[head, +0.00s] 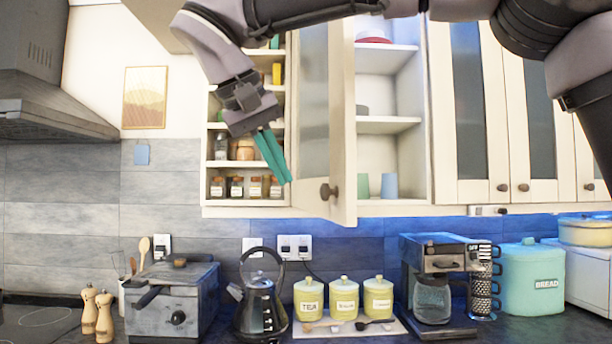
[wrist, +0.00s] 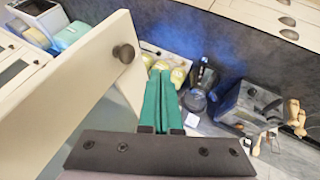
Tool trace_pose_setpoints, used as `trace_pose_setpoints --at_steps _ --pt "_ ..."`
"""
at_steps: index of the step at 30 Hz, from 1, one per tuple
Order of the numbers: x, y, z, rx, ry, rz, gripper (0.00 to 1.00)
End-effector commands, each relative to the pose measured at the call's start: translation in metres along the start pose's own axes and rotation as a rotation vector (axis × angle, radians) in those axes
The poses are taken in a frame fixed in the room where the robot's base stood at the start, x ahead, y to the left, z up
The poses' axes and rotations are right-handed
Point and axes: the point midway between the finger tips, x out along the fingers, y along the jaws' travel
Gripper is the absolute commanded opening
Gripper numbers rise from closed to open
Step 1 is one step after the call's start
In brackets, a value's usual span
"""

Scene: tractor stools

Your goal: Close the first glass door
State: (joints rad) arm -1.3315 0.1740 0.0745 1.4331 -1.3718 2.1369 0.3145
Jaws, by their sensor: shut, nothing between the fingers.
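The first glass door (head: 322,120) is a cream-framed cabinet door standing open, swung out toward me, with a round dark knob (head: 327,191) near its lower edge. Its cabinet (head: 388,126) shows open shelves to the right. My gripper (head: 274,158) has teal fingers, shut and empty, to the left of the door, in front of the spice shelves. In the wrist view the door (wrist: 75,85) fills the left side, its knob (wrist: 124,54) close to the left of my fingertips (wrist: 162,72). I see no contact between fingers and door.
Spice shelves (head: 247,170) stand left of the open door. More glass doors (head: 468,110) to the right are shut. A kettle (head: 260,302), yellow canisters (head: 343,296) and a coffee maker (head: 433,285) stand on the counter below. A range hood (head: 45,75) is at the left.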

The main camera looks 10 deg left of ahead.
Motion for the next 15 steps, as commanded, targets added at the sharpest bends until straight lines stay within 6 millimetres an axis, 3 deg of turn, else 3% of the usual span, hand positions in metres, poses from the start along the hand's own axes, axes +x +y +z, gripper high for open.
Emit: trace_pose_setpoints --at_steps 2,9,15 --pt "0.017 0.001 0.001 0.000 -0.003 0.002 0.00" --pt "0.029 0.030 0.000 0.002 -0.001 -0.002 0.00" --pt "0.033 0.035 0.000 0.000 0.000 -0.001 0.00"
